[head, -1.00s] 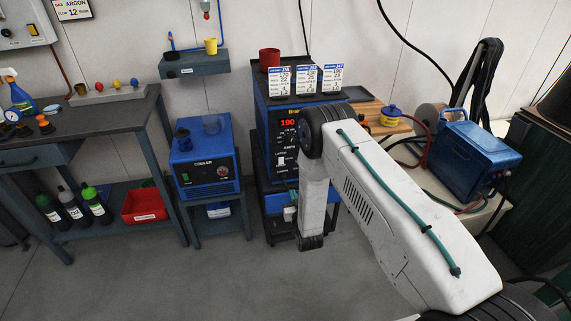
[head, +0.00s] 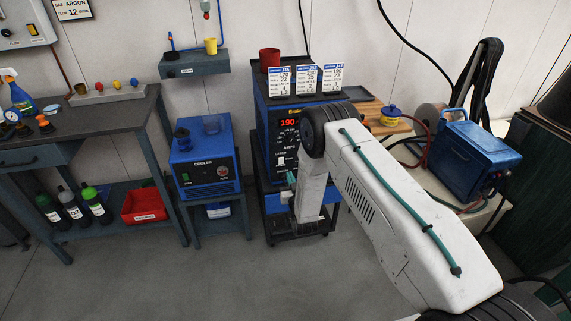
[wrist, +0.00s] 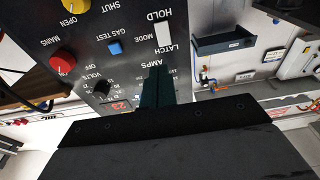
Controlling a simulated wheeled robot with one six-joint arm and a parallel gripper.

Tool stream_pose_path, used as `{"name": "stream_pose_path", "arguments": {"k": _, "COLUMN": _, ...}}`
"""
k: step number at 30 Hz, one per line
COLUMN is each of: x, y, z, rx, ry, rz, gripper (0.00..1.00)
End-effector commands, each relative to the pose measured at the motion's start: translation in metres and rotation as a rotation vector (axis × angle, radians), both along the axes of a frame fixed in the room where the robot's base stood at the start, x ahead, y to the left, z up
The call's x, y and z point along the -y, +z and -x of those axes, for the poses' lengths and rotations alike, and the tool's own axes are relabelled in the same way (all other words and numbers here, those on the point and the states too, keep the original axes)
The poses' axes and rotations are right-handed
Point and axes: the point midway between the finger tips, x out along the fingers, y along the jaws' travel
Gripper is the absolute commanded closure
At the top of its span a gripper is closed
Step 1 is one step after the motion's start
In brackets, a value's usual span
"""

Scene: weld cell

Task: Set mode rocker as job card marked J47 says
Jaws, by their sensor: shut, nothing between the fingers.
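In the wrist view, turned over, the white mode rocker (wrist: 150,36) sits on the dark panel between the labels HOLD and LATCH. I cannot tell which end is pressed.
Near the rocker are a blue gas test button (wrist: 115,47), a red mains knob (wrist: 62,60), a black volts knob (wrist: 102,88) and a yellow knob (wrist: 66,6). A blue cooler (head: 205,165) stands left of the welder. The floor in front is clear.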

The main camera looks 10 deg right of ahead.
Motion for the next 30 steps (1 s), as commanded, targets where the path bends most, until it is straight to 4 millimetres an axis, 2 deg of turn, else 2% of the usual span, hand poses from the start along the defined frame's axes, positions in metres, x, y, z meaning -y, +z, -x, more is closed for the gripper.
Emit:
{"name": "stream_pose_path", "arguments": {"k": 6, "x": 0.000, "y": 0.007, "z": -0.046, "rx": 0.002, "ry": 0.000, "rz": -0.001, "gripper": 1.00}}
{"name": "stream_pose_path", "arguments": {"k": 12, "x": 0.000, "y": 0.010, "z": -0.074, "rx": 0.000, "ry": 0.001, "rz": -0.001, "gripper": 1.00}}
{"name": "stream_pose_path", "arguments": {"k": 18, "x": 0.000, "y": 0.011, "z": -0.084, "rx": -0.001, "ry": 0.001, "rz": 0.000, "gripper": 1.00}}
{"name": "stream_pose_path", "arguments": {"k": 27, "x": 0.000, "y": 0.011, "z": -0.084, "rx": -0.002, "ry": 0.000, "rz": 0.000, "gripper": 1.00}}
{"name": "stream_pose_path", "arguments": {"k": 30, "x": 0.013, "y": 0.013, "z": -0.086, "rx": -0.014, "ry": -0.012, "rz": -0.001, "gripper": 1.00}}
